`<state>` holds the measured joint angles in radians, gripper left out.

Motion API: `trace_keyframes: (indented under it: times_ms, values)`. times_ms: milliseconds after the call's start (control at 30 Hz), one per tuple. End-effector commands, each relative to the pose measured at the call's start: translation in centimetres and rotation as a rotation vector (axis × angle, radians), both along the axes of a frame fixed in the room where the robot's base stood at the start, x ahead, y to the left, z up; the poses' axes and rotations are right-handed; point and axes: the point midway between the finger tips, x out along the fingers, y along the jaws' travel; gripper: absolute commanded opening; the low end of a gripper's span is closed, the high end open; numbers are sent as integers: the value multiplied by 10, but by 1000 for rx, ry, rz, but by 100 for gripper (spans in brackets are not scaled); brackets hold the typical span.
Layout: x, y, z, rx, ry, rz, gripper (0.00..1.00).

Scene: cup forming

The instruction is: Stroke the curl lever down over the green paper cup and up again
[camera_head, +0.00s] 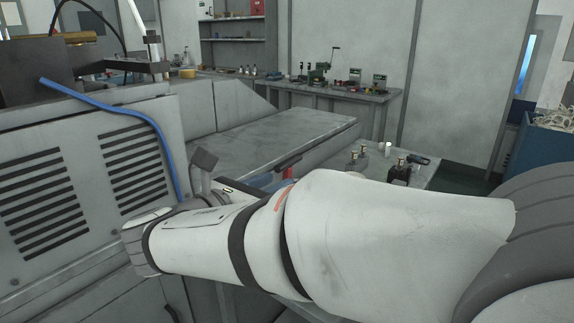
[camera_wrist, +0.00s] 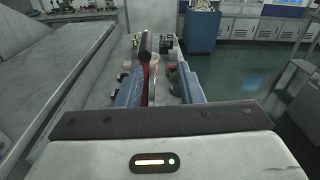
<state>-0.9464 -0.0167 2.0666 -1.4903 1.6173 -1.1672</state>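My gripper (camera_wrist: 160,82) shows in the wrist view as two blue fingers standing apart, and it looks open. Between and just beyond the fingers are a dark rounded knob (camera_wrist: 146,44), a red part and a pale upright bar (camera_wrist: 153,78). The knob may belong to the curl lever, but I cannot be sure. A small dull green patch shows beside the right finger; I cannot tell whether it is the green paper cup. In the head view my arm hides most of the gripper and the bench below it; only bits of blue finger (camera_head: 268,181) and red show.
Small dark devices (camera_head: 401,172) with light knobs and a white cup-like thing (camera_head: 388,148) stand on a bench right of my gripper. A large grey machine (camera_head: 60,180) with vents and a blue hose fills the left. A blue bin (camera_head: 545,150) stands far right.

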Motion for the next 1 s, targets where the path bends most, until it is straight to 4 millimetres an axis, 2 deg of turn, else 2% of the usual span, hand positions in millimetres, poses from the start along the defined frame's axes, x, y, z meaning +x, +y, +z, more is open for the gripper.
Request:
trace_keyframes:
  times_ms: [100,267,367,700,1000]
  values:
    - [-1,12,6,-44,-17,27,36]
    - [0,14,8,-59,-21,32,36]
    - [6,9,8,-57,-21,30,36]
    - [46,-23,7,-55,-20,31,36]
    - [60,-33,8,-55,-20,36,36]
